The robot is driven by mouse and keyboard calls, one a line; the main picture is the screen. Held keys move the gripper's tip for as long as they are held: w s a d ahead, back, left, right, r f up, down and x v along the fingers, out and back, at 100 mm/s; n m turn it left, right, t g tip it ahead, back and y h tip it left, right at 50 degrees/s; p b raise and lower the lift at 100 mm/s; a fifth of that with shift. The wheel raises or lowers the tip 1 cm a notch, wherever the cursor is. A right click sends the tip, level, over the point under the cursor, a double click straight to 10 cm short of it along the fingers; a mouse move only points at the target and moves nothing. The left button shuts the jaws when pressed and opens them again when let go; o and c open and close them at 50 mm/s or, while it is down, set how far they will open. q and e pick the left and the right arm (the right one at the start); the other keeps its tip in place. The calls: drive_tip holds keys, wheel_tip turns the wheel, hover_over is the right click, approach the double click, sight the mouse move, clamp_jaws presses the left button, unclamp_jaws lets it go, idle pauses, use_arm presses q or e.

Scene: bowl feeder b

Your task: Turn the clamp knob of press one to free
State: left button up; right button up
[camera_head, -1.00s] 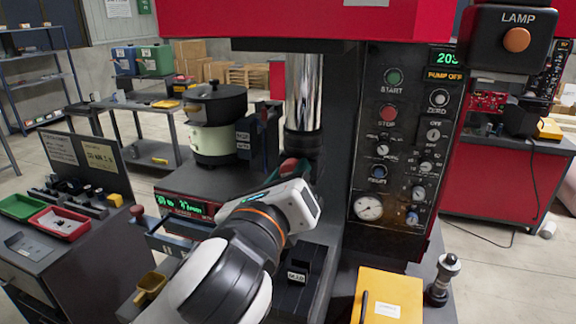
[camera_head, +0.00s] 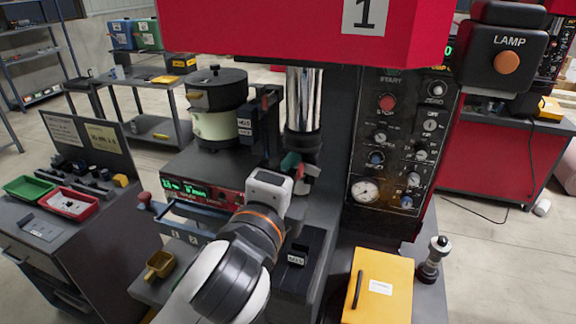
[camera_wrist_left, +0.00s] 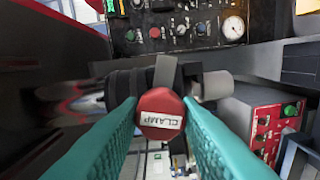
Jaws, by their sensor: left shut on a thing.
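The clamp knob (camera_wrist_left: 161,113) is a round red knob with a white CLAMP label, in the middle of the left wrist view. In the head view the left gripper (camera_head: 290,165) reaches the ram of press one (camera_head: 365,14), and the knob is mostly hidden by the fingers. The bright press ram (camera_head: 303,98) rises behind it. My right gripper is not in view.
The press control panel (camera_head: 400,150) stands just right of the gripper. A bowl feeder (camera_head: 218,108) stands on its control box to the left. A yellow box (camera_head: 378,288) and a small lever post (camera_head: 433,258) are at the front right. A black block (camera_head: 300,250) sits below the gripper.

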use_arm(q)
drive_tip(key=shift+n+p, duration=0.6)
drive_tip(key=shift+n, duration=0.8)
drive_tip(key=o, duration=1)
drive_tip(key=shift+w, duration=0.1)
drive_tip(key=shift+c, duration=0.2)
